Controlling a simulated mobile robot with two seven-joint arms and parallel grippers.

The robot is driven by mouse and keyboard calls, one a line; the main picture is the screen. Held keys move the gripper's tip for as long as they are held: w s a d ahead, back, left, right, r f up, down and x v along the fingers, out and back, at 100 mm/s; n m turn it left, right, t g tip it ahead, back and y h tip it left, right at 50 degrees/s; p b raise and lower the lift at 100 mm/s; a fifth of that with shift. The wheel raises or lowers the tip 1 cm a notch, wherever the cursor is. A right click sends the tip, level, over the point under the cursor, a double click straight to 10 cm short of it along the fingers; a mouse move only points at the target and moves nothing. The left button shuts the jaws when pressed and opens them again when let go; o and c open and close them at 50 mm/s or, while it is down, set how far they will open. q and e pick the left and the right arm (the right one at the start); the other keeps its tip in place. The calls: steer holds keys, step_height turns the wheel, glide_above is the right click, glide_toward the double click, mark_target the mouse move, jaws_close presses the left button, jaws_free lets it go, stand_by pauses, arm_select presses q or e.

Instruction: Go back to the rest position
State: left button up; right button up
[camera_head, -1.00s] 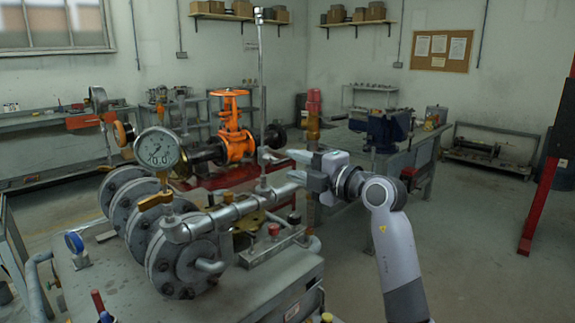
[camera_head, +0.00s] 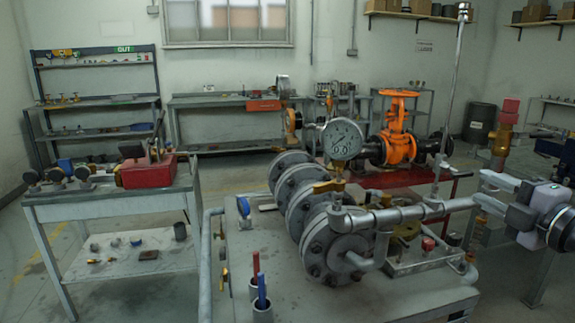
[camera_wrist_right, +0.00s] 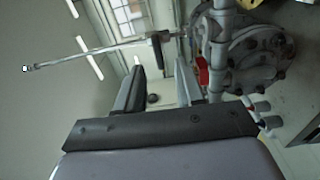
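My right gripper (camera_head: 479,186) is at the right edge of the head view, pointing left toward the pipe rig. Its two fingers are apart with nothing between them. In the right wrist view the gripper (camera_wrist_right: 160,68) also shows spread, empty fingers. The grey flanged pipe rig (camera_head: 335,245) with a dial gauge (camera_head: 342,139) stands on a metal bench in front of me. The fingers overlap the right end of its pipe in the head view; I cannot tell if they touch. An orange gate valve (camera_head: 398,147) stands behind the rig. My left gripper is out of view.
A grey cart (camera_head: 110,205) with a red box (camera_head: 147,172) stands at left. Shelving (camera_head: 95,102) and a workbench (camera_head: 225,100) line the back wall. A tall thin rod (camera_head: 452,85) rises beside the valve. Floor between cart and shelving is open.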

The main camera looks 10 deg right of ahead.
steer(key=s+a+f+t+y, duration=0.1)
steer(key=s+a+f+y, duration=0.1)
steer(key=a+f+y, duration=0.8)
steer(key=s+a+f+m+g+h, duration=0.1)
steer(key=s+a+f+m+h, duration=0.15)
steer(key=f+m+h, duration=0.55)
steer(key=s+a+f+m+h, duration=0.25)
steer(key=f+m, duration=0.35)
steer(key=f, duration=0.4)
steer(key=s+a+f+m+g, duration=0.1)
steer(key=s+a+f+g, duration=0.2)
steer(key=s+f, duration=0.3)
steer(key=s+a+f+m+g, duration=0.1)
steer(key=s+a+f+g, duration=0.2)
steer(key=s+f, duration=0.4)
step_height(320, 180, down, 3)
steer(key=shift+s+a+r+m+g, duration=0.15)
steer(key=shift+a+m+g, duration=0.25)
steer(key=shift+g, duration=0.4)
